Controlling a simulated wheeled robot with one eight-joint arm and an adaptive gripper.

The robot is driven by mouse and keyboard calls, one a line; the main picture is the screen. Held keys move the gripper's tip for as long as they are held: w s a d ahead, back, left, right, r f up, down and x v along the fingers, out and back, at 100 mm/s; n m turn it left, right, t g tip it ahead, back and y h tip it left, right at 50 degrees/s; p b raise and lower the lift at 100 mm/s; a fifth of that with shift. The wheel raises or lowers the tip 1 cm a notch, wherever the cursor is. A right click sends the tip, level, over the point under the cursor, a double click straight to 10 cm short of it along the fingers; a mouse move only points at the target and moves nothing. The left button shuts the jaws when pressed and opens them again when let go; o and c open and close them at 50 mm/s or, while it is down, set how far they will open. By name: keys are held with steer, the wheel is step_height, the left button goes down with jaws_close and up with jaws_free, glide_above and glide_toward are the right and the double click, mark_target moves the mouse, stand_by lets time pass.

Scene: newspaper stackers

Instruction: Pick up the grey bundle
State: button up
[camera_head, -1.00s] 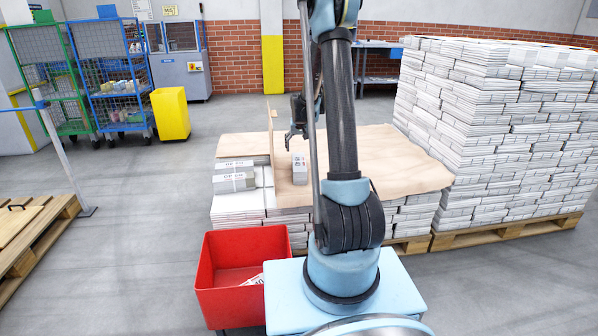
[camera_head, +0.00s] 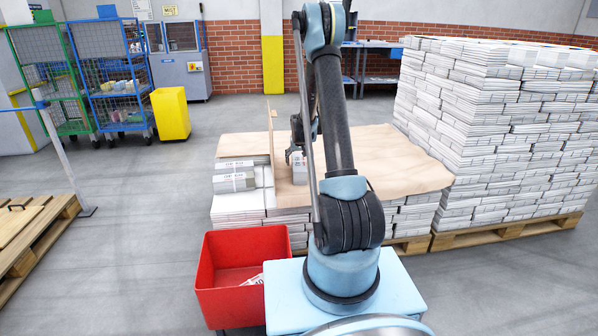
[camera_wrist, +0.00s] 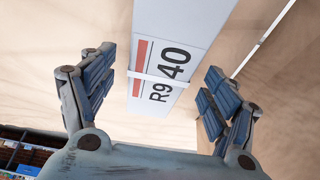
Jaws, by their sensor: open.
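My gripper (camera_wrist: 160,88) is open, with one finger on each side of the bundle and gaps between. In the head view my gripper (camera_head: 297,140) is low over the brown sheet on the stack, and my arm hides most of the bundle there. Two more grey bundles with white bands (camera_head: 234,178) lie stacked at the left of the brown sheet.
A thin upright brown board (camera_head: 271,135) stands just left of my gripper. A tall stack of newspapers (camera_head: 490,130) is at the right. A red bin (camera_head: 240,285) is at the front. Wheeled cages (camera_head: 115,85) and a yellow bin (camera_head: 171,113) stand back left.

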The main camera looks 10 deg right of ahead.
steer(key=shift+s+x, duration=0.15)
steer(key=shift+x, duration=1.1)
steer(key=shift+s+x, duration=0.15)
steer(key=shift+x, duration=1.1)
steer(key=shift+f, duration=0.15)
jaws_close()
